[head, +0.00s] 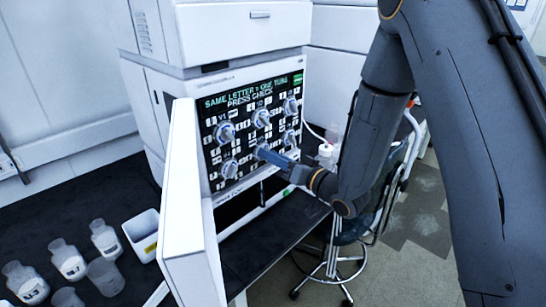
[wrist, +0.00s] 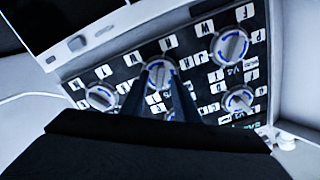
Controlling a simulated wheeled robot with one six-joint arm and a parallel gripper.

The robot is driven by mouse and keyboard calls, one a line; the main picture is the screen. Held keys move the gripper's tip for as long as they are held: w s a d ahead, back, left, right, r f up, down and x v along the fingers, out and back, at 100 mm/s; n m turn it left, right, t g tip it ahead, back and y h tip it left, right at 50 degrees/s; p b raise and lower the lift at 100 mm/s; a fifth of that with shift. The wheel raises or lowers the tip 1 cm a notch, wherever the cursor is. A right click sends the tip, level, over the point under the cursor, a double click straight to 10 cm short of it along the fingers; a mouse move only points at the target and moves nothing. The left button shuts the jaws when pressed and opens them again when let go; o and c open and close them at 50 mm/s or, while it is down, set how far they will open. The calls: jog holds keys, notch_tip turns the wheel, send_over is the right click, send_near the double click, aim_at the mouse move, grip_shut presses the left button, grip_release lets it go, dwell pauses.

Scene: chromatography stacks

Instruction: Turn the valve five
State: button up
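The valve panel (head: 250,135) has a green-lit text strip and two rows of round knobs with blue arrows and white letter tiles. My gripper (head: 266,152) reaches from the right to the middle knob of the lower row, valve five (head: 261,150). In the wrist view the panel appears upside down, and my gripper (wrist: 160,78) has its two dark fingers apart, one on each side of valve five's knob (wrist: 157,71). I cannot tell whether they press on it. The fingers partly hide the knob and its letters.
Valve four (wrist: 230,46) and valve six (wrist: 101,96) flank it closely. An open white door (head: 188,210) juts out left of the panel. Bottles (head: 68,258) and a white bin (head: 143,235) stand on the black bench. A stool (head: 335,262) is below right.

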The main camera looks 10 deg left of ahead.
jog(key=b+v, duration=0.2)
jog(key=v, duration=0.5)
jog(key=shift+s+d+b, duration=0.25)
jog(key=shift+d+b, duration=0.05)
jog(key=shift+d, duration=0.05)
jog(key=w+d+f+m+g+h, duration=0.1)
jog(key=d+f+h, duration=0.2)
jog(key=d+h, duration=0.35)
jog(key=d+f+m+g+h, duration=0.1)
jog(key=d+f+h, duration=0.1)
jog(key=d+h, duration=0.45)
jog(key=s+d+m+g, duration=0.1)
jog(key=s+d+g, duration=0.2)
jog(key=s, duration=0.6)
jog(key=s+d+m+g+h, duration=0.1)
jog(key=s+d+g, duration=0.3)
jog(key=s, duration=0.6)
jog(key=shift+d+g, duration=0.3)
jog(key=shift+d, duration=0.2)
